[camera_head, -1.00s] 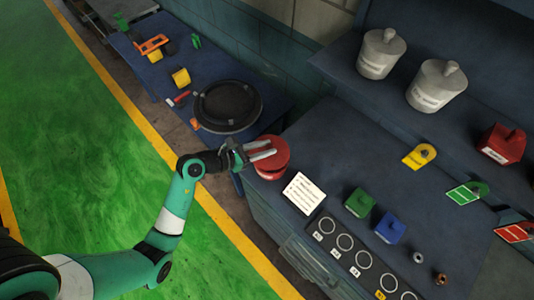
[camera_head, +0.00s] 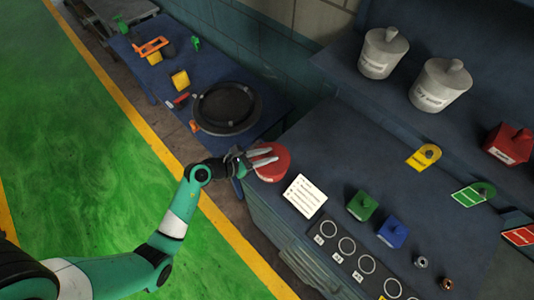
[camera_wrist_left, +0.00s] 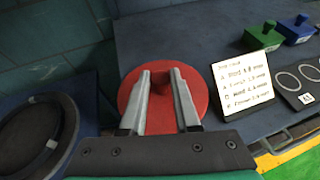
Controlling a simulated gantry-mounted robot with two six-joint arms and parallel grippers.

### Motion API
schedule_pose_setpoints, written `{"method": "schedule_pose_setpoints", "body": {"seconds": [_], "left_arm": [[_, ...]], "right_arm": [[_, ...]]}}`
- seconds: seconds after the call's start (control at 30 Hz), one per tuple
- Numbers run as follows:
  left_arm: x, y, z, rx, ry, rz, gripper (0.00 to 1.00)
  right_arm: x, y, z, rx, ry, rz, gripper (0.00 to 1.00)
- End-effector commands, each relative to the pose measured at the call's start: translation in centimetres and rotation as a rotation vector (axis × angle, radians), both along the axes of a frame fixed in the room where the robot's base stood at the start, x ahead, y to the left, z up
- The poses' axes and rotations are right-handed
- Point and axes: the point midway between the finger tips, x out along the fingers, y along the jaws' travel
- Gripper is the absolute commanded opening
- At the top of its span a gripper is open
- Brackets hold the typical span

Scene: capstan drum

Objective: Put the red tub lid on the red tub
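The red tub lid (camera_head: 264,161) is a round red disc with a knob, at the left corner of the counter, and it fills the middle of the left wrist view (camera_wrist_left: 196,88). The red tub (camera_head: 272,177) is beneath it and mostly hidden by the lid. I cannot tell whether the lid is fully seated. My left gripper (camera_head: 275,153) has its two grey fingers over the lid, one on each side of the knob; it also shows in the left wrist view (camera_wrist_left: 161,76). My right gripper is not in view.
A white text card (camera_head: 304,195) lies just right of the tub. Green (camera_head: 362,205) and blue (camera_head: 392,231) knobbed blocks stand farther right. Grey canisters (camera_head: 383,53) and a red knobbed box (camera_head: 509,145) are on the shelf. A dark round tray (camera_head: 228,108) is on the blue table.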

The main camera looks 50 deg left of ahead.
Motion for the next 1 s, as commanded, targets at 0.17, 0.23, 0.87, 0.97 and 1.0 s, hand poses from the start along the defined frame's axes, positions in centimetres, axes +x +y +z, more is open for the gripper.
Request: {"method": "schedule_pose_setpoints", "body": {"seconds": [0.17, 0.23, 0.87, 0.97, 1.0], "left_arm": [[0.0, 0.0, 0.0, 0.000, 0.001, 0.000, 0.60], [0.0, 0.0, 0.0, 0.000, 0.001, 0.000, 0.60], [-6.6, 1.5, 3.7, 0.000, 0.001, 0.007, 0.60], [-8.5, 1.8, 4.6, 0.000, 0.000, 0.006, 0.60], [-9.2, 2.0, 4.8, 0.000, 0.001, 0.007, 0.60]], "right_arm": [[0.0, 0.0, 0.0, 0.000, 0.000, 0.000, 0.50], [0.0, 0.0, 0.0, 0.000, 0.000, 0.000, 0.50], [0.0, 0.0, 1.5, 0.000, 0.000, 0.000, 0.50], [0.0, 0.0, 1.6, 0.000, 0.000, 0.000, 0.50], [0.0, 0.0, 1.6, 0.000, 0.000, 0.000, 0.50]]}}
